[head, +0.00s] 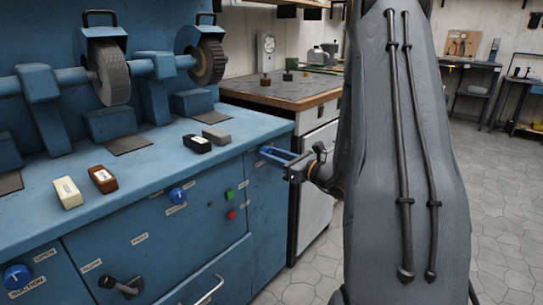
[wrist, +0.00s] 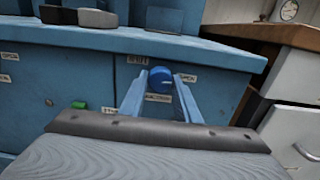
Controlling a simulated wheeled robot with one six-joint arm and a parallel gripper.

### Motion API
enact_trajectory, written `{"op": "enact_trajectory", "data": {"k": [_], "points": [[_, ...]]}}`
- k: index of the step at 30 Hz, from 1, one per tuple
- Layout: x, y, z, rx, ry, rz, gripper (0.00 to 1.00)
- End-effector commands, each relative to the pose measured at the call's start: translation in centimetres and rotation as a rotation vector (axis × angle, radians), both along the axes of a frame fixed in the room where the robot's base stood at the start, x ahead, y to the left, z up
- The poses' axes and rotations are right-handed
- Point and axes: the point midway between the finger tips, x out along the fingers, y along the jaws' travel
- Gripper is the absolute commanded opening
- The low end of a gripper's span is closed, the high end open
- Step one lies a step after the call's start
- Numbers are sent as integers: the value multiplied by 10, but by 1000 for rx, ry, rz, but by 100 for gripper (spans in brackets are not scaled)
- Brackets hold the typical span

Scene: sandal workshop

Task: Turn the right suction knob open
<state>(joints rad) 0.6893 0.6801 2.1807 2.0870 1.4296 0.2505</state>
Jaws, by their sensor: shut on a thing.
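The right suction knob (wrist: 160,77) is round and blue, on the front of the blue cabinet. In the wrist view it sits between the tips of my gripper (wrist: 160,84), which is shut on it. A label (wrist: 157,97) that seems to read SUCTION is below it, with more labels above and to its right. Their words are hard to read, and I cannot tell which way the knob is turned. In the head view my gripper (head: 265,153) reaches the cabinet's right end from the right, and its fingers mostly hide the knob.
Other blue knobs (head: 177,194) (head: 17,277) and a black lever (head: 121,286) are on the cabinet front. Green (head: 229,195) and red (head: 232,215) buttons are left of my gripper. Several blocks lie on the blue bench top (head: 150,160). A wood-topped bench (head: 290,90) stands behind.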

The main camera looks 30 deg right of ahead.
Motion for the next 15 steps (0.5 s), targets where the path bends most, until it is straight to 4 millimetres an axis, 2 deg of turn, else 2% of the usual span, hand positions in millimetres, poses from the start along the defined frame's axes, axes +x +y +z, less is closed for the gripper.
{"op": "enact_trajectory", "data": {"k": [7,15], "points": [[0,0,1,115,43,0,7],[0,0,0,123,45,0,7]]}}
